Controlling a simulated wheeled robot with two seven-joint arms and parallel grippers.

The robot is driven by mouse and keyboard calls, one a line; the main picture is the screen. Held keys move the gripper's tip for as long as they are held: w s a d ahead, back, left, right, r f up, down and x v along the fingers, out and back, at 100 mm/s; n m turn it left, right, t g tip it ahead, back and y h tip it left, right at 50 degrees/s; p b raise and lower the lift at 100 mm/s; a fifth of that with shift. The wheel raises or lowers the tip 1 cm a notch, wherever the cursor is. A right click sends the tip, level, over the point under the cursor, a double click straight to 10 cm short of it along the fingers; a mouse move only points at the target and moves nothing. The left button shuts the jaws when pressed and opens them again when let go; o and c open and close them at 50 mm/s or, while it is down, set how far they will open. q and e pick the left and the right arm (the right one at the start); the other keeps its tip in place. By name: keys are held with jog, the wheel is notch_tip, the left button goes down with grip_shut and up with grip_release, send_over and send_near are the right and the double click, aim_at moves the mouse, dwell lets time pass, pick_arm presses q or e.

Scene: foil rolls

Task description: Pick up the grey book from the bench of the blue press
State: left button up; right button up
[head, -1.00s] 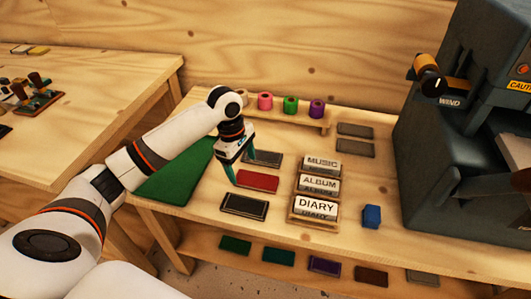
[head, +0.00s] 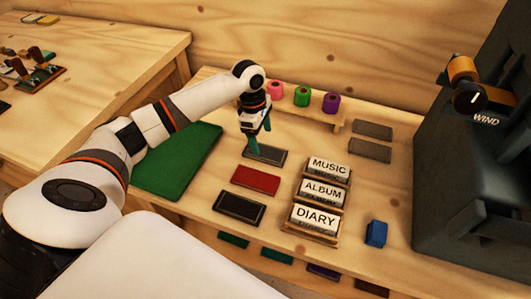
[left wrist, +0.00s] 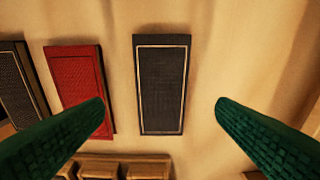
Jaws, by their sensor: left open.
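A dark grey book (head: 268,156) with a thin pale border lies flat on the wooden bench, behind the red book. It also shows in the left wrist view (left wrist: 163,85), whole and upright in the picture. My left gripper (head: 259,140) is open and empty above this book, pointing down. In the left wrist view its green fingers (left wrist: 160,106) stand apart on either side of the book, with clear space to each side. The fingertips hide a little of the book in the head view. My right gripper is not in view.
A red book (head: 256,180) and a black book (head: 239,208) lie in front. A stand of labelled blocks (head: 305,243) is to the right, with a blue block (head: 376,233) beyond. Two more grey books (head: 372,130) lie at back right. Foil rolls (head: 302,97) stand behind.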

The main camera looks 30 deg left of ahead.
aim_at(265, 152)
pick_arm(q)
jog(key=shift+w+d+f, duration=0.1)
jog(key=shift+d+f, duration=0.1)
jog(key=shift+f, duration=1.2)
jog(key=shift+w+d+f, duration=0.1)
jog(key=shift+d+f, duration=0.1)
jog(key=shift+f, duration=1.15)
jog(key=c, duration=1.1)
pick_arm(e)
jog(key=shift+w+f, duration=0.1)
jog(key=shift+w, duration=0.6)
pick_arm(q)
jog(key=shift+r, duration=0.1)
